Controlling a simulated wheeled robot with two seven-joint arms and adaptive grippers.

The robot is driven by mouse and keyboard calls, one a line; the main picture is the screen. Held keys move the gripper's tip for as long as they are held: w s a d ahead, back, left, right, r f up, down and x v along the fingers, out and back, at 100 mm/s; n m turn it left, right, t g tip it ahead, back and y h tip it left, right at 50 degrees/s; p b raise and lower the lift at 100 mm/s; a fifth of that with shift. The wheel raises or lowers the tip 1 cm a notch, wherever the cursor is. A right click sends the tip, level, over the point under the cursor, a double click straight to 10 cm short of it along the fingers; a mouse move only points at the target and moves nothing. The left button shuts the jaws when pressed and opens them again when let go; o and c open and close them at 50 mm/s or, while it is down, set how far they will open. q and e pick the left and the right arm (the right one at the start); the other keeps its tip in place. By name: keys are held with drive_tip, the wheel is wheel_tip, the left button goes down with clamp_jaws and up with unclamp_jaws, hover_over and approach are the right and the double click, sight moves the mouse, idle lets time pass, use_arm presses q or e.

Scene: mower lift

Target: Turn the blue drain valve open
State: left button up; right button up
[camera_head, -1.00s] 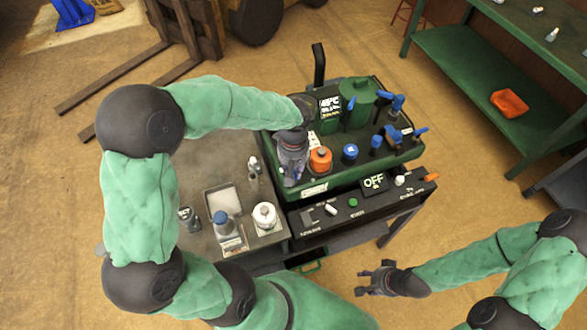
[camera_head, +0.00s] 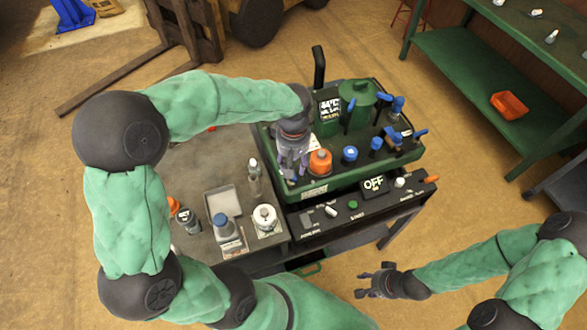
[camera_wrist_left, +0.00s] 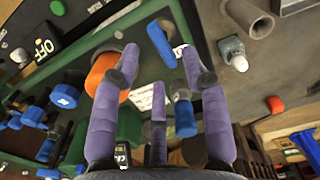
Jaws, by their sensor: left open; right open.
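My left gripper (camera_head: 290,172) hangs over the left front corner of the green machine (camera_head: 318,192), fingers pointing down. In the left wrist view, the left gripper's (camera_wrist_left: 160,65) purple fingers are spread, with no grip on anything. A blue handle (camera_wrist_left: 160,42) shows between the fingertips. A second blue piece (camera_wrist_left: 185,118) on a metal stem shows nearer, between the fingers. I cannot tell which one is the drain valve, or whether a finger touches either. My right gripper (camera_head: 372,281) is open and empty over the floor at the lower right.
An orange cap (camera_head: 320,161), a blue cap (camera_head: 350,154) and several blue handles (camera_head: 397,105) stand on the machine. The black panel (camera_head: 374,183) reads OFF. The grey table (camera_head: 188,163) holds a tray (camera_head: 222,201), a white container (camera_head: 265,217) and bottles.

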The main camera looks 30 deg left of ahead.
use_arm(q)
wheel_tip(320, 180, up, 7)
drive_tip(key=shift+r, duration=0.15)
idle(0.7)
